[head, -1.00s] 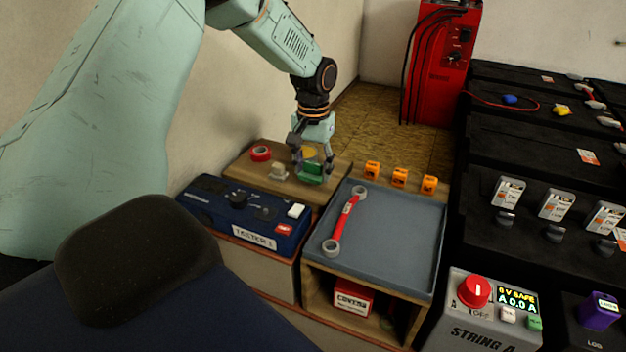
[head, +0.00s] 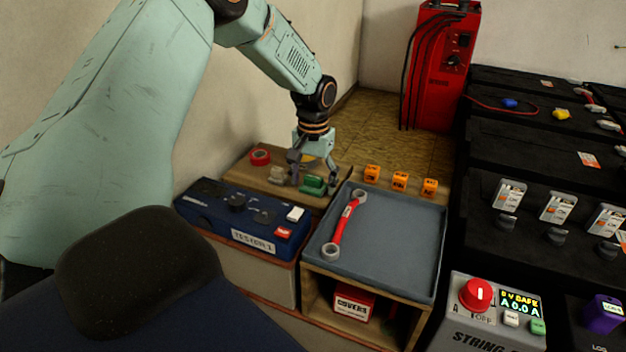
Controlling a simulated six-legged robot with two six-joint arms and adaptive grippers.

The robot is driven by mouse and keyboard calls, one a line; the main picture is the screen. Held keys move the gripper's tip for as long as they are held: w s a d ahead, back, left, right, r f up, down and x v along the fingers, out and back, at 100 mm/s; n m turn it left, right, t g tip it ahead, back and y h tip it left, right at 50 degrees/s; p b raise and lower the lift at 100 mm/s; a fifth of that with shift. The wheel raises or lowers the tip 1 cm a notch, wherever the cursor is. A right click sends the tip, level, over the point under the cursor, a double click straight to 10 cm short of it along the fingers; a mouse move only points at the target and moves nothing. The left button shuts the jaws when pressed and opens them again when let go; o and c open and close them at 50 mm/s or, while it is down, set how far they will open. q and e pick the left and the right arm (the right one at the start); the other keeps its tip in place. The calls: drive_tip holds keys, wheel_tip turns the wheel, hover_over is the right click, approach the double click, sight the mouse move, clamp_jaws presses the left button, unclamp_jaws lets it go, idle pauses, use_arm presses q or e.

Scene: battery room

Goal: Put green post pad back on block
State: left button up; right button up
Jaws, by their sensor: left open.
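The green post pad (head: 312,186) rests on the wooden block (head: 248,171) at the back left, behind the blue tester. My left gripper (head: 314,180) is open, pointing down, with its fingers spread around or just behind the pad. I cannot tell whether a finger touches it. A beige piece (head: 277,175) sits on the block left of the pad. A yellowish thing (head: 309,158) shows partly between the fingers, mostly hidden. My right gripper is not in view.
A red tape roll (head: 260,157) lies on the block. The blue tester (head: 244,215) stands in front. A grey tray (head: 395,245) with a red wrench (head: 345,225) is to the right, with several orange pieces (head: 400,180) behind it. Black batteries (head: 500,150) fill the right.

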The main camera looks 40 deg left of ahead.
sight(314, 177)
use_arm(q)
drive_tip(key=shift+r, duration=0.15)
wheel_tip(314, 177, up, 11)
drive_tip(key=p, duration=0.4)
drive_tip(key=shift+f, duration=0.2)
drive_tip(key=shift+r+p, duration=0.4)
drive_tip(key=shift+r, duration=0.4)
